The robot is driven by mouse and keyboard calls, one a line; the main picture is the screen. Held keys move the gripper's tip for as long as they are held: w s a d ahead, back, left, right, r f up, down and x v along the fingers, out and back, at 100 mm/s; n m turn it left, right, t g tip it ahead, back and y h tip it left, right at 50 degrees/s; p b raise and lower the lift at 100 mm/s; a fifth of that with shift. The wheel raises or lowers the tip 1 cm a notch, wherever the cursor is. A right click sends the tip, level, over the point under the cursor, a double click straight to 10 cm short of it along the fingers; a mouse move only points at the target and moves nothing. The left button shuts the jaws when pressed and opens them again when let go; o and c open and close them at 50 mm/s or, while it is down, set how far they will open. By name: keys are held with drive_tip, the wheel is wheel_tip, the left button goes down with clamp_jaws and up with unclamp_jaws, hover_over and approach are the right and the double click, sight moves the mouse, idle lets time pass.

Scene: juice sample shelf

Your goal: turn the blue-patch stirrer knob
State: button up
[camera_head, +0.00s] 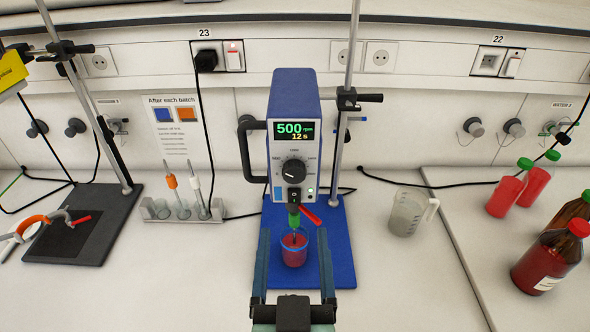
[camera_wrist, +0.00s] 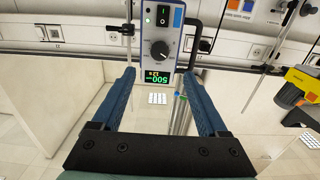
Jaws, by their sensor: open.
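The stirrer (camera_head: 293,100) is a blue and white unit on a blue base, with a lit display (camera_head: 295,131) reading 500 rpm and 12 s. Its black round knob (camera_head: 293,171) has a white pointer line and sits below the display. A small blue patch (camera_head: 279,193) is at the panel's lower left. My gripper (camera_head: 294,235) is open and empty, in front of and below the knob. In the wrist view the panel appears inverted, with the knob (camera_wrist: 159,49) just beyond and between the open fingertips (camera_wrist: 159,74), apart from them.
A glass of red liquid (camera_head: 294,250) stands under the stirrer. A black handle (camera_head: 245,150) and a metal rod flank the unit. A jug (camera_head: 408,213) stands right, with red bottles (camera_head: 546,262) farther right. A probe rack (camera_head: 180,209) stands left.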

sight(294, 178)
drive_tip(key=w+p, duration=0.3)
drive_tip(key=w, duration=0.7)
drive_tip(key=shift+w+r+p, duration=0.1)
drive_tip(key=shift+r+p, duration=0.05)
drive_tip(key=shift+p, duration=0.2)
drive_tip(key=shift+w, duration=0.8)
clamp_jaws()
